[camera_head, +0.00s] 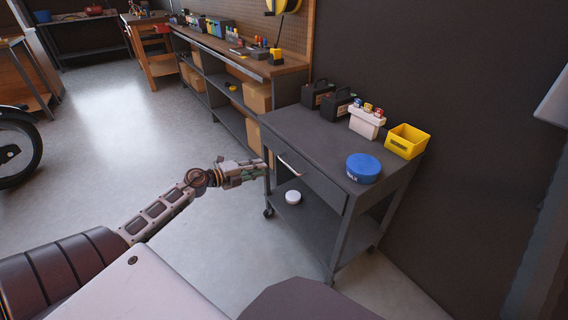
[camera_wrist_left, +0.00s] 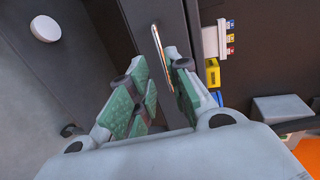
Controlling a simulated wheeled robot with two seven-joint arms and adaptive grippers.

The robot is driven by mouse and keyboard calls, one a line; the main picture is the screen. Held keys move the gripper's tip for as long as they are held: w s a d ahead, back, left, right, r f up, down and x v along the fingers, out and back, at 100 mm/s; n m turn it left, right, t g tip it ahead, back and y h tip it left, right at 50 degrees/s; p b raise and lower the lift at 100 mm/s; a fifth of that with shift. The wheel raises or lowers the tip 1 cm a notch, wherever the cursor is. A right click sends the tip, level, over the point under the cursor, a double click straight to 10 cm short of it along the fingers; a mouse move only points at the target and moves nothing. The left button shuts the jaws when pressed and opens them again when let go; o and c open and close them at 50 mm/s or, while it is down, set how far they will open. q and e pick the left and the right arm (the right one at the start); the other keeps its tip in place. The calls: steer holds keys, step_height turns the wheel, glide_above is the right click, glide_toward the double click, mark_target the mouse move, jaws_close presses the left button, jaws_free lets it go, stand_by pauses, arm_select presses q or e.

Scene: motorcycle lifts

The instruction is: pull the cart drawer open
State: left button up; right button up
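The dark grey cart (camera_head: 310,140) stands right of centre in the head view. Its drawer (camera_head: 322,188) sits under the top and looks shut. The drawer's pale bar handle (camera_head: 289,166) is partly hidden by my left gripper (camera_head: 262,170). In the left wrist view the handle (camera_wrist_left: 155,52) lies between the two green-padded fingers of my left gripper (camera_wrist_left: 154,66). The fingers are spread, with a gap around the handle; I cannot tell whether either touches it. My right gripper is not in view.
On the cart top are a blue WAX tin (camera_head: 363,168), a yellow bin (camera_head: 407,141), a white holder (camera_head: 367,122) and black batteries (camera_head: 336,105). A white round container (camera_head: 293,197) sits on the lower shelf. A workbench (camera_head: 232,55) stands behind.

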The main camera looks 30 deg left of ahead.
mark_target(284, 162)
arm_select(q)
steer(key=shift+b+x, duration=1.6)
steer(key=shift+x, duration=4.45)
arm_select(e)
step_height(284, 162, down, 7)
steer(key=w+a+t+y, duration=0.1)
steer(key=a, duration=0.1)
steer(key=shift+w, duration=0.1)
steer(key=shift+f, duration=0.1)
arm_select(q)
steer(key=shift+d, duration=0.1)
jaws_close()
